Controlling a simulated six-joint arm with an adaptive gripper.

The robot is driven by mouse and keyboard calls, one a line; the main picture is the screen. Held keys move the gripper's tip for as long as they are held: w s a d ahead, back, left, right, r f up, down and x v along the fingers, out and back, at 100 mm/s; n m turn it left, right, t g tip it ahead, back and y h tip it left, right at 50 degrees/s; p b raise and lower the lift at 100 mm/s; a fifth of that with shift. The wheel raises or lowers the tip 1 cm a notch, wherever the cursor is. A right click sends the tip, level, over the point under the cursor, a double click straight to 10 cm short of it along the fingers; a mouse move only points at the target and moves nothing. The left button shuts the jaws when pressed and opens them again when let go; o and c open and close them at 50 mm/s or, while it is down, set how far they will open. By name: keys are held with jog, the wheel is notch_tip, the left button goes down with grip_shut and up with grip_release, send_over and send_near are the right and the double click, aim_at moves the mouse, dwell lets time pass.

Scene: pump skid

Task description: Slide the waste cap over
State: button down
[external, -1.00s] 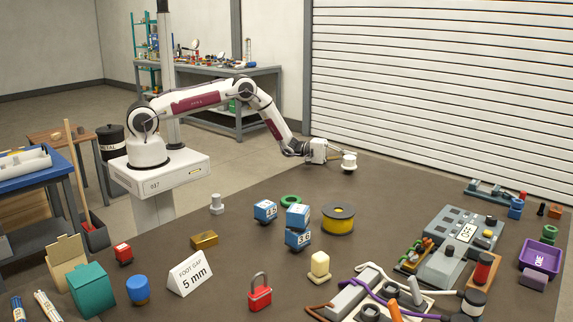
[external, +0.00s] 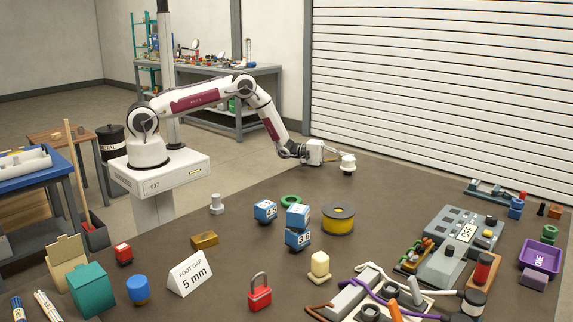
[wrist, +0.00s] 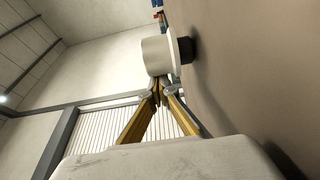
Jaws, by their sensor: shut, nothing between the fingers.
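A white round piece (external: 348,164), which looks like the waste cap, stands at the far edge area of the brown table. In the wrist view the white cap (wrist: 158,56) has a broad pale body and a narrower dark part on the table side. My gripper (external: 338,157) is low over the table just left of it. In the wrist view my gripper's yellow fingers (wrist: 158,86) are closed together, tips right against or very near the cap's side. Nothing is between them. Whether they touch cannot be told.
The table around the cap is clear. Nearer stand a yellow spool (external: 338,219), a green ring (external: 291,201) and several numbered blue cubes (external: 298,216). A grey switch box (external: 460,236) sits to the right. A white shutter (external: 440,90) rises behind the table.

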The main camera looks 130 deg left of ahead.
jog(key=d, duration=1.4)
jog(key=shift+a, duration=0.15)
dwell(1.1)
jog(key=shift+a, duration=1.9)
jog(key=shift+v, duration=5.05)
jog(key=shift+a, duration=0.1)
